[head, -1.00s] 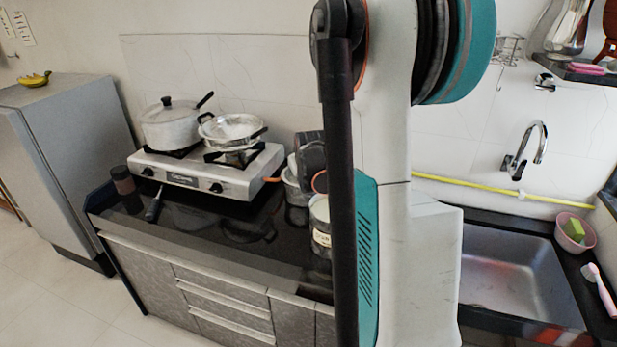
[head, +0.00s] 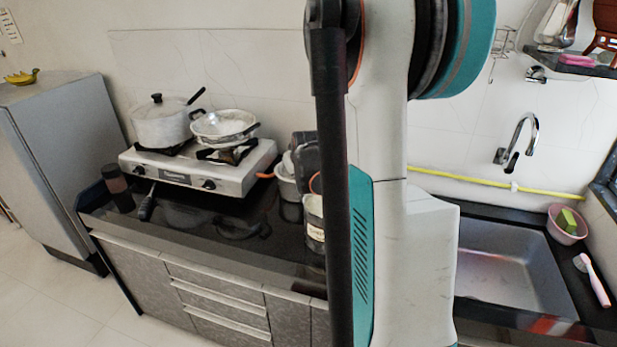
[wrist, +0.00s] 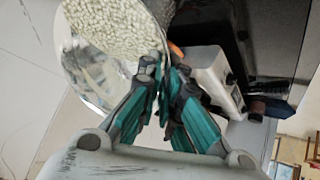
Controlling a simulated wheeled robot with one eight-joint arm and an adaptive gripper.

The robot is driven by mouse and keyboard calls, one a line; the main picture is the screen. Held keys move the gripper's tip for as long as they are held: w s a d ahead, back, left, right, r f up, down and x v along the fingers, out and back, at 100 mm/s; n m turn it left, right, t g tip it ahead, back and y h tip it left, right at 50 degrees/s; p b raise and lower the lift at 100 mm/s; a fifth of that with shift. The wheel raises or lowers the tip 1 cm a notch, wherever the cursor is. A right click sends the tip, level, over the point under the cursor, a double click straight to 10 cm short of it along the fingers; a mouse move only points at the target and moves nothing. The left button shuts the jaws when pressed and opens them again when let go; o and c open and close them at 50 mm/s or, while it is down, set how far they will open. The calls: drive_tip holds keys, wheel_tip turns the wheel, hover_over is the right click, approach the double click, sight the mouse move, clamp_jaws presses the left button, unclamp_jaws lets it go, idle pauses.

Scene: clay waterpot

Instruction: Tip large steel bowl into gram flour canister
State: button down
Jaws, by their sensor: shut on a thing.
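In the wrist view the large steel bowl (wrist: 82,72) is at the upper left, with pale grains (wrist: 112,20) inside. My gripper (wrist: 163,68) is shut on the bowl's near rim. The bowl appears tilted relative to this camera; its true tilt is unclear. In the head view a pale labelled canister (head: 314,222) stands on the dark counter, partly hidden behind my arm. It may be the gram flour canister; its label is too small to read surely. My fingers and most or all of the bowl are hidden in the head view.
A steel stove (head: 200,172) holds a lidded pot (head: 160,126) and a pan (head: 223,126). A grey pot (head: 289,190) stands beside the canister. A dark cylinder (head: 117,188) stands at the counter's left end. The sink (head: 510,265) lies right of my arm.

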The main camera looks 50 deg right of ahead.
drive_tip(key=shift+s+t+b, duration=0.35)
drive_tip(key=shift+t+b, duration=0.3)
drive_tip(key=shift+t, duration=0.05)
idle(0.5)
drive_tip(key=shift+s+r+m+t+b, duration=0.15)
drive_tip(key=shift+s+m+t+b, duration=0.1)
drive_tip(key=shift+m+t+b, duration=0.05)
drive_tip(key=shift+s+r+t+b, duration=0.1)
drive_tip(key=shift+s+t+b, duration=0.1)
drive_tip(key=shift+t+b, duration=0.25)
idle(0.5)
drive_tip(key=shift+s+r+t+h, duration=0.2)
drive_tip(key=shift+t+h, duration=0.05)
drive_tip(key=shift+h, duration=0.05)
drive_tip(key=shift+s+r+m+t+b, duration=0.1)
drive_tip(key=shift+s+m+t+b, duration=0.15)
drive_tip(key=shift+b, duration=0.5)
drive_tip(key=shift+s+r+t+b, duration=0.15)
drive_tip(key=shift+t+b, duration=0.15)
drive_tip(key=shift+t, duration=0.05)
idle(0.4)
drive_tip(key=shift+s+m+t+b, duration=0.2)
drive_tip(key=shift+m+t+b, duration=0.1)
drive_tip(key=shift+b, duration=0.2)
drive_tip(key=shift+s+r+t+h+b, duration=0.25)
drive_tip(key=shift+s+t+h+b, duration=0.05)
drive_tip(key=shift+t+b, duration=0.1)
idle(0.4)
